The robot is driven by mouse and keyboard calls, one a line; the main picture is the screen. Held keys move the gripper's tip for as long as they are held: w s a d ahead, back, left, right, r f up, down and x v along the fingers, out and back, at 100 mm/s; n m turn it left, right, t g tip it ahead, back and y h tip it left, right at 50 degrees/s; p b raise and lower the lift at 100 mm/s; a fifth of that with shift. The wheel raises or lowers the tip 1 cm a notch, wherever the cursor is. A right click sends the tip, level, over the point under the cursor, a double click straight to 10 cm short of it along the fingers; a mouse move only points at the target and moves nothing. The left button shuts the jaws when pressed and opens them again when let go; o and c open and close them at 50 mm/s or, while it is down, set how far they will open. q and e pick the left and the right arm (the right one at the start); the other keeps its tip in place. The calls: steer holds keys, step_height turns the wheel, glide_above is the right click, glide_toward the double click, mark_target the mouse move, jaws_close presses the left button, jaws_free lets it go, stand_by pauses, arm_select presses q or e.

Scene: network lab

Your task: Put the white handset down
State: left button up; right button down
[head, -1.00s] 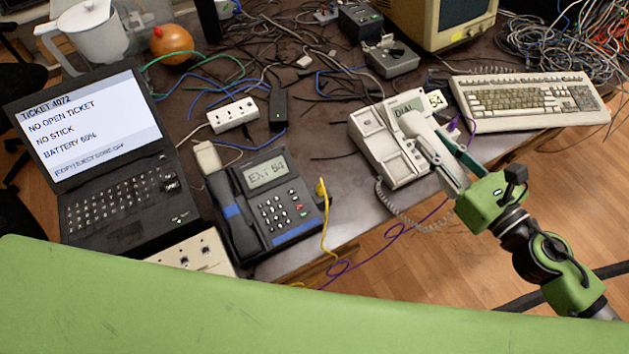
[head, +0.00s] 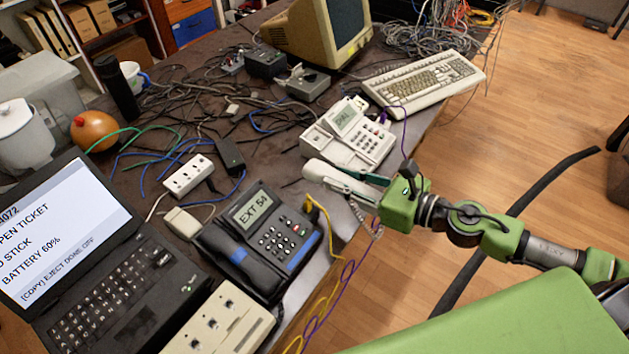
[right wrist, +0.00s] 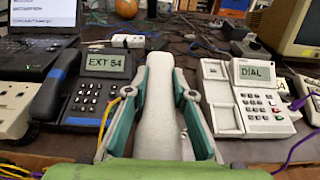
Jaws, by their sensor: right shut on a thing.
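The white handset (head: 328,177) is held in my right gripper (head: 362,184), whose teal-lined fingers are closed on it; in the right wrist view the handset (right wrist: 160,108) lies lengthwise between the fingers. In the head view it is at the near left of the white phone base (head: 367,148), with the dark phone (head: 262,238) to its left. The base reads DIAL, and its handset cradle (right wrist: 216,92) is bare. Whether the handset touches the desk cannot be told. My left gripper is not in view.
A beige keyboard (head: 425,83) and a CRT monitor (head: 318,35) stand behind the phones. A laptop (head: 120,290), white power strip (head: 188,176) and tangled cables lie left. Yellow and purple cables hang over the desk's front edge near my right gripper.

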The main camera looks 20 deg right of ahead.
steer(key=w+f, duration=0.1)
steer(key=w, duration=0.1)
steer(key=w+a, duration=0.1)
steer(key=w, duration=0.1)
steer(key=w+f+p, duration=0.1)
steer(key=w, duration=0.1)
steer(key=shift+a+f, duration=0.3)
steer(key=shift+a, duration=0.1)
glide_above(316, 191)
step_height(316, 191, down, 5)
steer(key=shift+f+b, duration=0.15)
steer(key=shift+b, duration=0.3)
step_height(316, 191, down, 3)
steer(key=shift+w+f, duration=0.1)
steer(key=shift+f, duration=0.1)
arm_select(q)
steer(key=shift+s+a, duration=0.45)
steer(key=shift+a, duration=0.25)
arm_select(e)
steer(key=shift+f+b, duration=0.2)
steer(key=shift+b, duration=0.2)
steer(key=c, duration=1.7)
jaws_free()
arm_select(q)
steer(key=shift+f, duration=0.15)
arm_select(e)
steer(key=shift+r, duration=0.1)
